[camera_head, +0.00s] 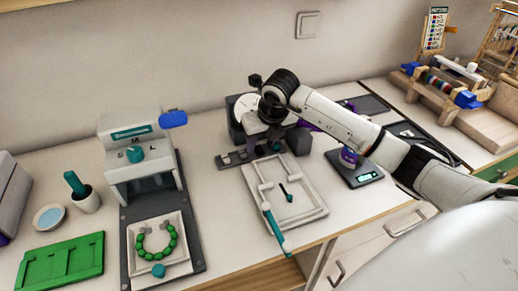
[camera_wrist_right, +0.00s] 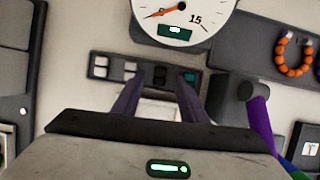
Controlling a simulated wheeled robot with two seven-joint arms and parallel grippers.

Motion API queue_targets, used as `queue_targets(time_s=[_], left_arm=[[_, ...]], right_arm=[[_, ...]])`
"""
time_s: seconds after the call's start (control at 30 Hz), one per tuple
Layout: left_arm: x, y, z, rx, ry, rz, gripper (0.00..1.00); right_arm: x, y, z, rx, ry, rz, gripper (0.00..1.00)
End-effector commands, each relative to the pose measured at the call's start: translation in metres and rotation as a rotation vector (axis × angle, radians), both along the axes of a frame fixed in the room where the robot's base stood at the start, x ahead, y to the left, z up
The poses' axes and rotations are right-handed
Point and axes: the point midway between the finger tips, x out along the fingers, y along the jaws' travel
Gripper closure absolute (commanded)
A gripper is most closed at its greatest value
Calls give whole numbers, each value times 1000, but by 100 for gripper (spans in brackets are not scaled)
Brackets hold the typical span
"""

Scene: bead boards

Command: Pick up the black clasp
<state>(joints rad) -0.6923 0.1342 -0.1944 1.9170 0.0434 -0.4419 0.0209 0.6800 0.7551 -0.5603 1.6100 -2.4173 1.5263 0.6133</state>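A dark strip (camera_wrist_right: 112,86) with a row of small slots lies under my right gripper in the right wrist view. In the head view my right gripper (camera_head: 262,145) is over the strip (camera_head: 232,160), and the clasp cannot be made out. My left gripper is out of view.
A dial scale (camera_wrist_right: 180,14) stands just behind the strip. A pale frame tray (camera_head: 307,210) with a teal lever lies in front. A press with a green bead ring (camera_head: 143,248) stands left. A small scale (camera_head: 365,178) with a purple jar sits right.

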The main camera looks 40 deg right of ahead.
Motion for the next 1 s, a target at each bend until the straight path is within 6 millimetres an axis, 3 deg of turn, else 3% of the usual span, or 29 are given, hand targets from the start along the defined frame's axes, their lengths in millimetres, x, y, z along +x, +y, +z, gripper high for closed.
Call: queue_targets(time_s=[0.1, 0.33, 0.57, 0.87, 1.0], left_arm=[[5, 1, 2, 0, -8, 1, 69], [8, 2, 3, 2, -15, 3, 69], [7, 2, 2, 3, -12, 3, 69], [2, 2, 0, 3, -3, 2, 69], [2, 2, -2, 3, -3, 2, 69]], right_arm=[[3, 0, -9, 1, 1, -1, 61], [4, -1, -10, 0, 0, 0, 61], [4, -1, -10, 0, 0, 0, 100], [4, -1, -7, 0, -2, 0, 100], [5, -1, 10, -2, -7, 0, 100]])
